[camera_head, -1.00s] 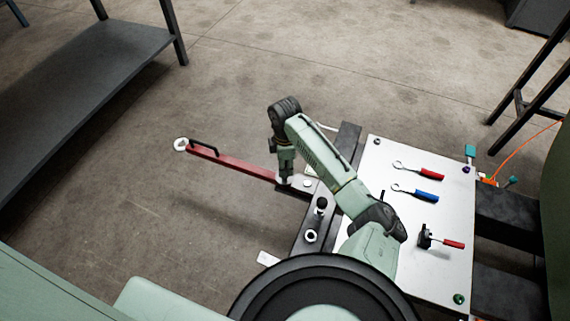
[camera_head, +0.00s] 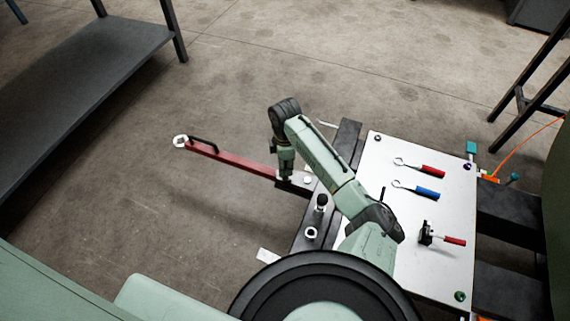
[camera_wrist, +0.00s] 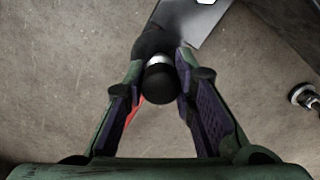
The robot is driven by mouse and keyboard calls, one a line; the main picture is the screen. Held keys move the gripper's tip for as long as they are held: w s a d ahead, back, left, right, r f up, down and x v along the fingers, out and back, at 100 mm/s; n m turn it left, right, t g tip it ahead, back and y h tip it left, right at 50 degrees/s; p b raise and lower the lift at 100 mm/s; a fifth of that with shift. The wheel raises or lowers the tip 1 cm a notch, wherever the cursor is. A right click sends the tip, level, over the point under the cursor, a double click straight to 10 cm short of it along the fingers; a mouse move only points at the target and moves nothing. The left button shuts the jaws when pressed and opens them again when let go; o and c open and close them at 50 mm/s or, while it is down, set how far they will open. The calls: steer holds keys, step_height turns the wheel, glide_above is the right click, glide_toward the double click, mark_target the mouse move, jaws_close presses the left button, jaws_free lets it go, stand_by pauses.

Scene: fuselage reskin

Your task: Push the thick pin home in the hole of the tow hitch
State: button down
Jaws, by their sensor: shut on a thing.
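The thick pin (camera_wrist: 160,84) shows in the wrist view as a round black head with a pale band behind it, between the fingers of my gripper (camera_wrist: 161,72). The gripper is shut on it. In the head view my gripper (camera_head: 285,176) points down over the inner end of the red tow bar (camera_head: 235,162), at the dark tow hitch (camera_head: 296,187). The fingers hide the pin in the head view. The hole is hidden, so I cannot tell how deep the pin sits.
A dark beam (camera_head: 305,242) beside the hitch carries a black upright piece (camera_head: 321,202) and a pale ring (camera_head: 311,233). A white board (camera_head: 420,270) with red- and blue-handled tools lies to the right. A dark shelf (camera_head: 80,70) stands left.

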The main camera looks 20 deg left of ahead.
steer(key=shift+f+b, duration=0.3)
steer(key=shift+f, duration=0.5)
steer(key=c, duration=1.2)
jaws_free()
steer(key=shift+c, duration=0.2)
steer(key=shift+r, duration=0.1)
step_height(320, 180, up, 5)
steer(key=p, duration=0.5)
steer(key=shift+a, duration=0.1)
